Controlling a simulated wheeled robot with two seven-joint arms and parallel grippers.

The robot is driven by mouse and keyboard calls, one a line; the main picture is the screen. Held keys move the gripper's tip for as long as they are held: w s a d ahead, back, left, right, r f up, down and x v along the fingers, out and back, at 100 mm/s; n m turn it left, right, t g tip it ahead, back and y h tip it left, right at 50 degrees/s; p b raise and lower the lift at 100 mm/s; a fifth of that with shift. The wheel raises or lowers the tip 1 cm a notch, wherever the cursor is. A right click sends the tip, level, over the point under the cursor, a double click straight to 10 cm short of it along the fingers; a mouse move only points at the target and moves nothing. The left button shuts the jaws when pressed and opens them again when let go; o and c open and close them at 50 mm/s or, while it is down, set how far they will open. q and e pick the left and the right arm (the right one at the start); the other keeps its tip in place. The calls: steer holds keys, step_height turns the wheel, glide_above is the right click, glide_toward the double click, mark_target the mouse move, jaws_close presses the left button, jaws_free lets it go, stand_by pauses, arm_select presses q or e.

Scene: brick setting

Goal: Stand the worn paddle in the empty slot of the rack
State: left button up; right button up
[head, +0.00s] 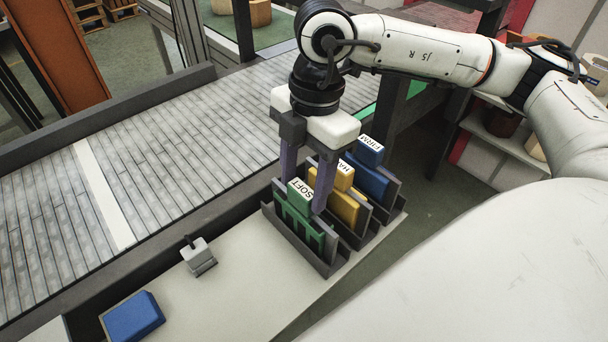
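A dark grey rack (340,262) stands on the pale bench top, with paddles upright in its slots. The green paddle (313,236), its top block marked SOFT, is in the front slot, with dark stripes on its face. A yellow paddle (346,207) stands behind it, its label partly hidden. A blue paddle (372,183) marked FIRM is at the back. My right gripper (305,192) points down over the front slot, its fingers on both sides of the green block, with no clear gap. I cannot tell which paddle is the worn one. My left gripper is out of view.
A small grey-white block with a dark stub (198,257) stands on the bench left of the rack. A blue block (132,317) lies near the bench's lower left. A roller conveyor (165,175) runs behind. Bare bench top lies between the small block and the rack.

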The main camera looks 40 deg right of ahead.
steer(key=shift+o, duration=0.9)
steer(key=shift+r, duration=0.1)
steer(key=shift+r, duration=0.2)
step_height(320, 180, up, 12)
steer(key=d, duration=0.1)
steer(key=shift+d, duration=0.2)
steer(key=shift+f, duration=0.15)
